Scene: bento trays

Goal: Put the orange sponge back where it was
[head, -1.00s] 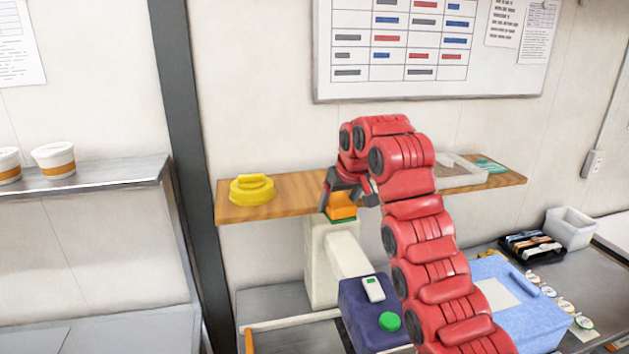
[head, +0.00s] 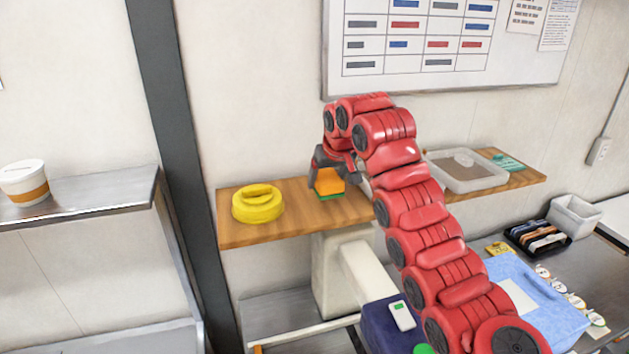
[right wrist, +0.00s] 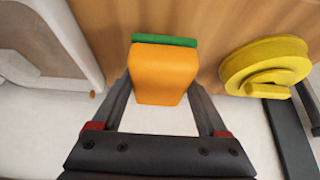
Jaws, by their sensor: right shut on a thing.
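The orange sponge (head: 329,183), with a green layer along its bottom, is held between the fingers of my right gripper (head: 331,175). In the head view it is at the wooden shelf (head: 290,212), over the shelf's surface; I cannot tell if it touches the wood. In the right wrist view, the sponge (right wrist: 165,72) sits between the two dark fingers, its green side (right wrist: 165,40) facing the wood. My left gripper is not in view.
A yellow coiled thing (head: 258,205) is on the shelf left of the sponge. A whitish tray (head: 470,183) and a teal item (head: 507,162) are at its right. Bare wood lies between sponge and yellow thing. A steel shelf (head: 110,190) with a cup (head: 24,182) is at far left.

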